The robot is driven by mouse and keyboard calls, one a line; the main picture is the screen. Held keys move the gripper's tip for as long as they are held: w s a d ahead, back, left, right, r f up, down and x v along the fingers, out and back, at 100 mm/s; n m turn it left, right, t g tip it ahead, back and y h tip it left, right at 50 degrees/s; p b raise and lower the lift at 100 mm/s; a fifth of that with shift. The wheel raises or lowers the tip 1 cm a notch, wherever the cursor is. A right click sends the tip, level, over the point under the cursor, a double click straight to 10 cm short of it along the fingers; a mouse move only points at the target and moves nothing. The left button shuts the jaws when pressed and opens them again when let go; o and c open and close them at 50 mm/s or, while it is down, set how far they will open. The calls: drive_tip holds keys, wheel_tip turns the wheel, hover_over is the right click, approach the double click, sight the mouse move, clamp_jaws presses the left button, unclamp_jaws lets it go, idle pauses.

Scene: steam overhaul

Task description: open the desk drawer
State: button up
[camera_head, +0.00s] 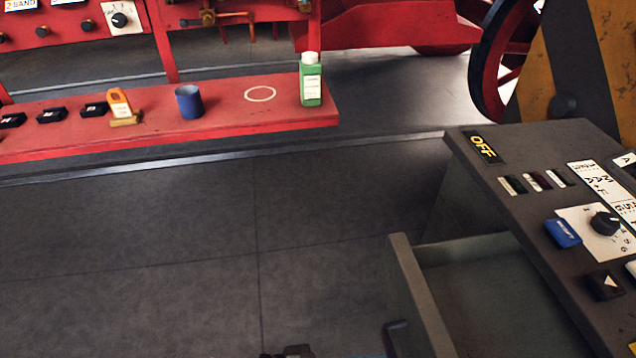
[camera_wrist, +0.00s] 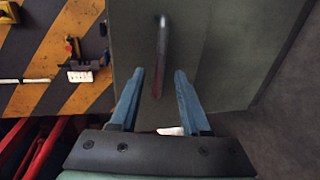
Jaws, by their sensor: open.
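The desk drawer (camera_head: 415,290) stands pulled out of the grey desk (camera_head: 465,160) at the lower right of the head view, and its inside shows behind the front panel. Its dark handle (camera_head: 394,338) is on the front panel near the bottom edge. In the wrist view the grey-green drawer front (camera_wrist: 225,60) fills the upper middle, with the bar handle (camera_wrist: 162,45) standing upright on it. My gripper (camera_wrist: 159,72) is open, with its two blue fingers apart. The handle's lower end shows between the fingers; I cannot tell whether they touch it.
The desk top carries an OFF sign (camera_head: 483,147), a blue switch (camera_head: 563,233) and a black knob (camera_head: 605,222). A red shelf (camera_head: 225,118) at the back holds a blue cup (camera_head: 189,102) and a green bottle (camera_head: 311,80). The floor (camera_head: 180,260) left of the drawer is clear.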

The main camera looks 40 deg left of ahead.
drive_tip(key=v, duration=0.7)
drive_tip(key=shift+s, duration=0.2)
drive_tip(key=shift+a, duration=0.15)
